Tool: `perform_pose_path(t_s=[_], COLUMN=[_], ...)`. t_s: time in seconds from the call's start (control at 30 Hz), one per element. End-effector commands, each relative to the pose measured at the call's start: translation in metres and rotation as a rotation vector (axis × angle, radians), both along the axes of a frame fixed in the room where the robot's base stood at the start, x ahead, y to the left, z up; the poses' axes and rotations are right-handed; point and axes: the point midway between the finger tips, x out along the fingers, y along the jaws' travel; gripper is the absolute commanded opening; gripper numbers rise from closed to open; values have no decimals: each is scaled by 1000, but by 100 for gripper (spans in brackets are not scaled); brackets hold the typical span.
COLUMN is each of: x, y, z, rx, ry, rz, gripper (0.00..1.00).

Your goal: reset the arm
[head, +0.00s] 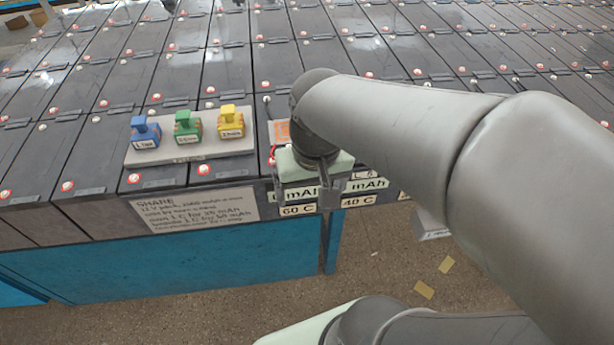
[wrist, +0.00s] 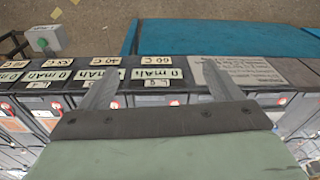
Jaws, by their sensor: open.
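My gripper (head: 306,195) hangs at the front edge of the battery rows, to the right of the tray with the plugs. In the wrist view my gripper (wrist: 158,78) has its two fingers wide apart, with nothing between them. Beyond the fingers lies the front edge with its labels, such as a "mAh" card (wrist: 157,74) and a "60 C" card (wrist: 157,60). Whether the fingers touch the edge, I cannot tell. My arm hides part of the battery rows on the right in the head view.
A grey tray (head: 190,158) on the batteries holds a blue plug (head: 145,133), a green plug (head: 187,128) and a yellow plug (head: 230,122). A "SHARE" notice (head: 195,211) hangs at the front. A box with a green button (wrist: 46,40) stands on the floor, near yellow paper scraps (head: 425,290).

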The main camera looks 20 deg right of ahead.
Motion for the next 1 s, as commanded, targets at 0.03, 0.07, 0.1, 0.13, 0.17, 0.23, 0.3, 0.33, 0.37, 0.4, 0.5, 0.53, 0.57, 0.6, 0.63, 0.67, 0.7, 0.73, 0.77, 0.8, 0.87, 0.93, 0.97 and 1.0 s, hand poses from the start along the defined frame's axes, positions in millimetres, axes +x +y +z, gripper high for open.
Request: perform_pose_path(t_s=[0.03, 0.07, 0.1, 0.13, 0.17, 0.23, 0.3, 0.33, 0.37, 0.4, 0.5, 0.53, 0.57, 0.6, 0.63, 0.67, 0.7, 0.73, 0.77, 0.8, 0.87, 0.93, 0.97, 1.0], x=[-15, -21, -27, -30, -32, -33, -33, -33, -33, -33, -33, -33, -33, -33, -33, -33, -33, -33, -33, -33, -33, -33, -33, -33], y=[-2, -2, -3, -3, -4, -4, -4, -4, -4, -4, -3, -3, -3, -3, -3, -3, -3, -3, -3, -3, -3, -3, -3, -3], z=[-8, -12, -15, -17, -19, -20, -20, -20, -20, -20, -28, -33, -40, -51, -56, -56, -56, -56, -56, -56, -56, -56, -56, -56], rx=[-8, -13, -16, -18, -20, -21, -21, -21, -21, -21, -20, -20, -21, -20, -20, -20, -20, -20, -20, -20, -20, -20, -20, -20], ry=[-5, -6, -6, -6, -6, -6, -5, -5, -5, -5, -2, 0, 3, 7, 10, 10, 10, 10, 10, 10, 10, 10, 10, 10], rz=[39, 59, 79, 89, 97, 104, 104, 103, 103, 103, 102, 102, 102, 102, 103, 103, 103, 103, 103, 103, 103, 103, 103, 103], gripper=[85, 85, 85, 85, 85, 85, 85, 85, 85, 85, 85, 85, 85, 85, 85, 85, 85, 85, 85, 85, 85, 85, 85, 85])
